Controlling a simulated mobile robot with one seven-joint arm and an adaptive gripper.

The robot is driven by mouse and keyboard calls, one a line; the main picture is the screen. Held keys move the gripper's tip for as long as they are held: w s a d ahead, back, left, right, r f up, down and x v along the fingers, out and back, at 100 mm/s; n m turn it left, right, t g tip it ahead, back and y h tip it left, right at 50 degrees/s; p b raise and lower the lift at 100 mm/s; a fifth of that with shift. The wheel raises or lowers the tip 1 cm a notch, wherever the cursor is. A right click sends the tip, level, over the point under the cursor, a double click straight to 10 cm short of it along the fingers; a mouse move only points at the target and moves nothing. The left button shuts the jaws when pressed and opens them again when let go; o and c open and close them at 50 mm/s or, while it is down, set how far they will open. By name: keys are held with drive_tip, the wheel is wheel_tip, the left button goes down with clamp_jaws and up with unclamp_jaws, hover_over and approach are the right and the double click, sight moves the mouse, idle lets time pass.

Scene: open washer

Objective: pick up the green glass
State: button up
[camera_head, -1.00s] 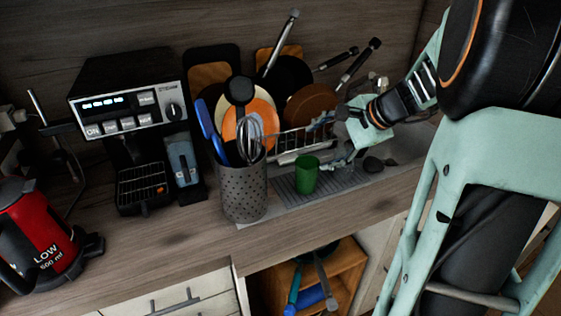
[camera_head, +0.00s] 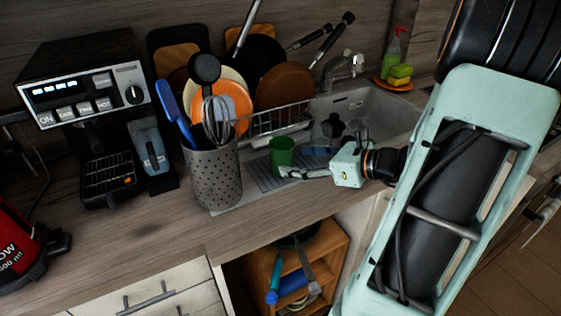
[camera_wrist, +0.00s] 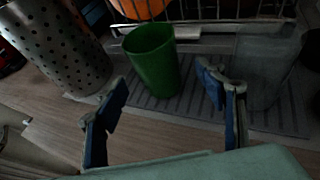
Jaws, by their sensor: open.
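The green glass (camera_head: 282,151) stands upright on the ribbed drainboard (camera_head: 262,176) in front of the wire dish rack. In the wrist view the green glass (camera_wrist: 153,62) is upright, ahead of the gap between my fingers and left of its middle. My gripper (camera_wrist: 160,95) is open and empty, with its blue-padded fingertips on either side below the glass. In the head view my gripper (camera_head: 290,173) reaches in from the right, low beside the glass. I cannot tell from there whether a finger touches it.
A perforated metal utensil holder (camera_head: 214,177) with a whisk stands left of the glass, also close in the wrist view (camera_wrist: 55,45). The wire rack (camera_head: 275,124) with plates and pans is behind. The sink (camera_head: 365,105) lies to the right. The counter front (camera_head: 150,232) is clear.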

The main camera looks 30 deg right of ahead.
sight(291, 158)
drive_tip(key=x, duration=0.5)
drive_tip(key=shift+w+a+b, duration=0.25)
drive_tip(key=shift+a+b, duration=0.05)
drive_tip(key=shift+b, duration=0.05)
drive_tip(key=shift+c, duration=0.2)
drive_tip(key=c, duration=1.4)
drive_tip(key=shift+c, duration=0.2)
drive_tip(key=shift+r, duration=0.1)
